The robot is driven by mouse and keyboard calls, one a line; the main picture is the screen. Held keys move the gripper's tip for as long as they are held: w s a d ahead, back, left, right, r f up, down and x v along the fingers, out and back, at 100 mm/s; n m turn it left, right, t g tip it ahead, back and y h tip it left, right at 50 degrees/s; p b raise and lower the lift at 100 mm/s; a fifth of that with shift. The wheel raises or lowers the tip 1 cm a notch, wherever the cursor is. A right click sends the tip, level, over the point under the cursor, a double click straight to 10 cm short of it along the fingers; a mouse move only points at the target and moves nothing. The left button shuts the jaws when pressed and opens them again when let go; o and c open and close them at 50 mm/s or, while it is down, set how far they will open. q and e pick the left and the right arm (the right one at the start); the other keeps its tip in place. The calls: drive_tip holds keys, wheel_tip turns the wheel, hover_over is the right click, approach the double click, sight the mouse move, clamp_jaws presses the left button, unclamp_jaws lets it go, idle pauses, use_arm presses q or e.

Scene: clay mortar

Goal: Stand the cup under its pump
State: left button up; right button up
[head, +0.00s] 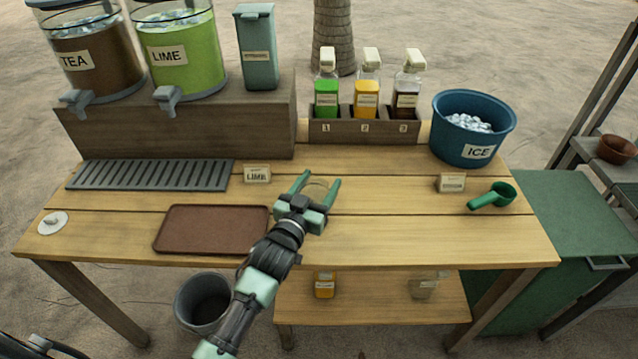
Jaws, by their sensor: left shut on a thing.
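My left gripper (318,181) is over the middle of the wooden table, shut on a clear cup (317,187). Only a faint rim of the cup shows between the fingers; whether it touches the table I cannot tell. Three pump bottles stand in a dark rack (362,134) behind it, numbered 1 to 3: green (326,98), amber (367,98) and dark brown (405,98). Each has a cream pump head. The cup is in front of the rack and apart from it. My right gripper is not in view.
A LIME card (257,174), brown tray (212,229) and drip grate (150,175) are left of the gripper. TEA (100,70) and LIME (182,58) dispensers stand behind. An ICE bucket (456,146), a small card (451,183) and green scoop (494,196) are right. Wood before the rack is clear.

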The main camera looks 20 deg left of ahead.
use_arm(q)
drive_tip(key=shift+f, duration=0.1)
drive_tip(key=o, duration=1.8)
drive_tip(key=shift+c, duration=0.2)
